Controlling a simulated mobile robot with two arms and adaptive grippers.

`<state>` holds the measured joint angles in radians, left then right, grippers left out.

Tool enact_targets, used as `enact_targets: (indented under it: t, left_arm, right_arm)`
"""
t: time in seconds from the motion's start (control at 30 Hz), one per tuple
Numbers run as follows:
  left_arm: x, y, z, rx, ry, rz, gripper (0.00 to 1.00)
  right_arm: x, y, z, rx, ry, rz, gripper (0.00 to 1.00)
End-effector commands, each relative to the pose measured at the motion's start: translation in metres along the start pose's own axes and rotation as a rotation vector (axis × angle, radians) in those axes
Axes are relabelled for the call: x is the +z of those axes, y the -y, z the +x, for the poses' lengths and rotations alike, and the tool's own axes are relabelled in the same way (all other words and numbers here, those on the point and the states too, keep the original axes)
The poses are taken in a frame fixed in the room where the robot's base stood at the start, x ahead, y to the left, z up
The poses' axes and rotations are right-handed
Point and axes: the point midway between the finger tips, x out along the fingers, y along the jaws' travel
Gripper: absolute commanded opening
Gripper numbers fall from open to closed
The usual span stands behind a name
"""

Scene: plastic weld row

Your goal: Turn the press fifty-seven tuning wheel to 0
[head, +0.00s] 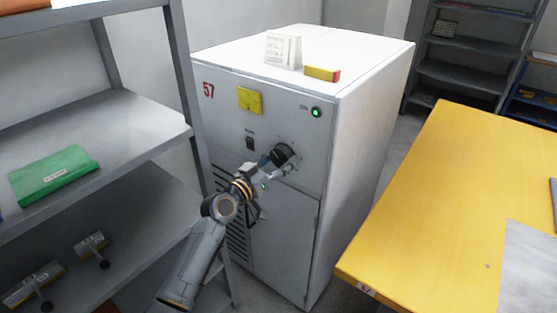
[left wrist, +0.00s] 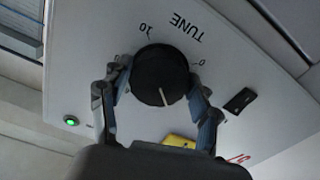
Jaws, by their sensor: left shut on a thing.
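The press cabinet (head: 265,115), white with a red 57, stands in the middle of the head view. Its tuning wheel (head: 283,153) is a round black knob on the front panel. In the left wrist view the tuning wheel (left wrist: 150,70) has a white line on its lower half, pointing away from the TUNE lettering and at neither the 0 (left wrist: 202,63) nor the 10 (left wrist: 145,28). The panel appears upside down there. My left gripper (head: 272,159) is shut on the wheel, one finger on each side. My right gripper is out of view.
A green lamp (head: 316,112), yellow panel piece (head: 249,100) and black switch (head: 249,143) are near the wheel. A grey shelf (head: 110,112) stands close on the left. A yellow table (head: 450,190) is on the right, with floor between.

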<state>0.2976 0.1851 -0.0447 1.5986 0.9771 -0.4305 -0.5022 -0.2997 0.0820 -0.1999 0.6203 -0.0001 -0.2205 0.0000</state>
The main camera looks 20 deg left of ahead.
Motion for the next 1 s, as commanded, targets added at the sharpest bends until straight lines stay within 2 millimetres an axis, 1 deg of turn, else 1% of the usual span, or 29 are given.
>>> enact_targets:
  t: [1.0]
  left_arm:
    - [-0.003,-0.002,0.0,-0.002,-0.002,-0.968,0.3]
  right_arm:
    - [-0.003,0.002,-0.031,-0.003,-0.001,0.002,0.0]
